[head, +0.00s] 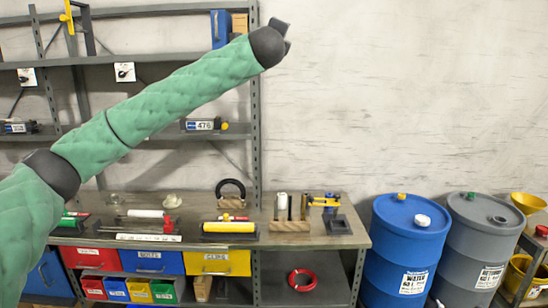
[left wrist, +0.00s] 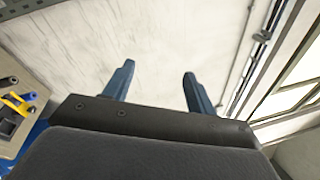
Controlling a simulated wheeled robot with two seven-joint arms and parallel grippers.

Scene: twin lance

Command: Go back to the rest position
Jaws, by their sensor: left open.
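My left arm, in a green quilted sleeve, reaches up across the left half of the head view. Its dark end is raised high in front of the wall, and the gripper (head: 284,32) there is seen only in small part. In the left wrist view the left gripper (left wrist: 157,82) shows two blue fingers set wide apart with nothing between them. It is open and empty, clear of the bench. My right gripper is in neither view.
A workbench (head: 345,240) with tools and coloured bins stands below the arm. Grey shelving (head: 256,130) rises behind it. A blue barrel (head: 402,250) and a grey barrel (head: 485,245) stand at the right. The wall (head: 400,90) above them is bare.

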